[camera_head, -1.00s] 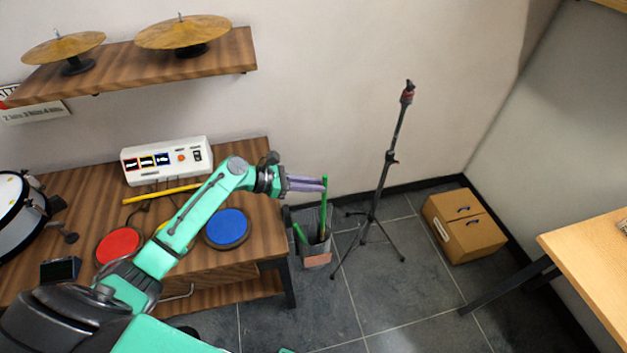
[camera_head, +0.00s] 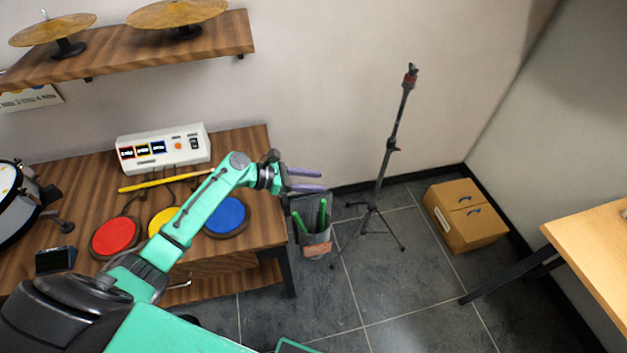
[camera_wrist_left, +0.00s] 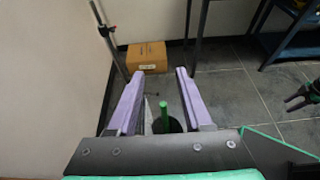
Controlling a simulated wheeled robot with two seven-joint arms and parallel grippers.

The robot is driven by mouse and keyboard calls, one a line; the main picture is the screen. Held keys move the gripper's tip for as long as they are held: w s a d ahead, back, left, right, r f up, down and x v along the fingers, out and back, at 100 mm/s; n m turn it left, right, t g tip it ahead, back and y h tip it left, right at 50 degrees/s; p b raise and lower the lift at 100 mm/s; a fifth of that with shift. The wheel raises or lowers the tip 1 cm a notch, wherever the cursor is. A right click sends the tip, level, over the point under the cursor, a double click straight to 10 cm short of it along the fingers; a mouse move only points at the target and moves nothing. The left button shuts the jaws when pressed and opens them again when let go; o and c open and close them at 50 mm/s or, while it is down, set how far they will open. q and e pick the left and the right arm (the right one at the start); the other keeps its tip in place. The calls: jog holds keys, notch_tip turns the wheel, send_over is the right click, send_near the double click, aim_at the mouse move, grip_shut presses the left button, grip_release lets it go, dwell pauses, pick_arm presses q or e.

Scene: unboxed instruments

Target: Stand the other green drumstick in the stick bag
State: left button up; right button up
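The grey stick bag (camera_head: 317,239) with a reddish patch hangs at the right end of the wooden drum table. Two green drumsticks stand in it: one (camera_head: 302,221) leans left, and the other (camera_head: 322,215) is nearly upright. My left gripper (camera_head: 314,181) is open and empty, just above the upright stick and apart from it. In the left wrist view, one green stick (camera_wrist_left: 163,117) rises from the dark bag opening (camera_wrist_left: 174,126), between the spread lavender fingers. At the right edge there is a small dark claw (camera_wrist_left: 297,99), apparently my right gripper; its opening is unclear.
A dark stand (camera_head: 389,150) rises right of the bag, its legs spread on the tiles. A cardboard box (camera_head: 465,216) sits farther right. The table holds red, yellow and blue pads and a white console (camera_head: 163,148). Cymbals rest on a shelf (camera_head: 205,47) above.

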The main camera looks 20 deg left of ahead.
pick_arm(q)
jog(key=b+v, duration=0.1)
jog(key=v, duration=1.3)
jog(key=shift+a, duration=0.25)
jog(key=shift+r, duration=0.1)
